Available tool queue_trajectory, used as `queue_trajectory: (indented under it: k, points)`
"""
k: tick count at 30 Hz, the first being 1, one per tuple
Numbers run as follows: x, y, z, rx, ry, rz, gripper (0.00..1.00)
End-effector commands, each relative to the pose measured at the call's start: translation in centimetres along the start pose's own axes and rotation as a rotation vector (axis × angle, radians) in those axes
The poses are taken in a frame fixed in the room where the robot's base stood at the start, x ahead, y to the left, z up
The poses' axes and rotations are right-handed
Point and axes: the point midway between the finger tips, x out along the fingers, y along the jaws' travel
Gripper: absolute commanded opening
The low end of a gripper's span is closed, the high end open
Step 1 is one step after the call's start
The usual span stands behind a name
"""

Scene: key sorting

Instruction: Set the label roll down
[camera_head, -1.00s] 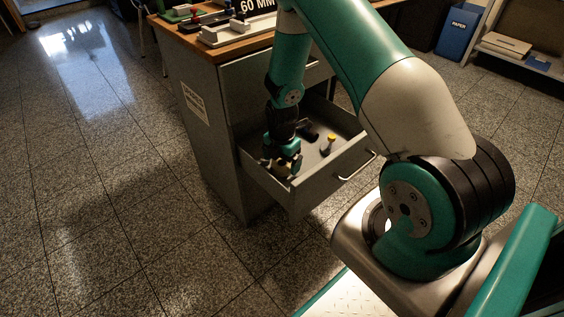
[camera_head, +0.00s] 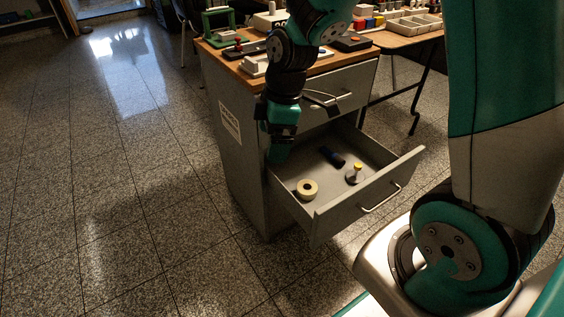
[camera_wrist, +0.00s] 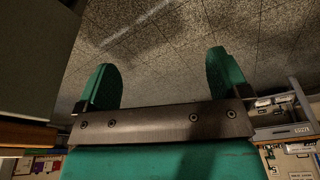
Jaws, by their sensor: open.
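The label roll (camera_head: 307,188), a pale tan ring with a dark hole, lies flat in the front left corner of the open drawer (camera_head: 372,207). My gripper (camera_head: 278,153) is above the drawer's left side, behind and up from the roll and apart from it. In the wrist view my gripper (camera_wrist: 163,80) shows two green fingers spread wide with nothing between them. The roll is not in the wrist view.
A closed drawer with a handle is above. The wooden desktop (camera_head: 240,68) holds several items. Floor to the left is clear.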

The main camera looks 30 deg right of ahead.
Motion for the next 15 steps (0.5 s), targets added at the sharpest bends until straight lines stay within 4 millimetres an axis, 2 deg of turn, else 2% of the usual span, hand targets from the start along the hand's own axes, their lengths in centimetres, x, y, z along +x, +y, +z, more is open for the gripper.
queue_trajectory:
  k: [1, 3, 6, 9, 12, 15]
  points:
    - [-2.5, -2.9, -2.0, 0.079, 0.035, -0.004, 0.94]
    - [-5.0, -7.0, -3.9, 0.212, 0.068, -0.033, 0.94]
    - [-7.7, -12.4, -5.2, 0.372, 0.096, -0.08, 0.94]
    - [-9.3, -16.5, -5.4, 0.493, 0.103, -0.118, 0.94]
    - [-10.1, -19.0, -5.3, 0.568, 0.103, -0.142, 0.94]
    - [-10.4, -20.1, -5.2, 0.604, 0.099, -0.154, 0.94]
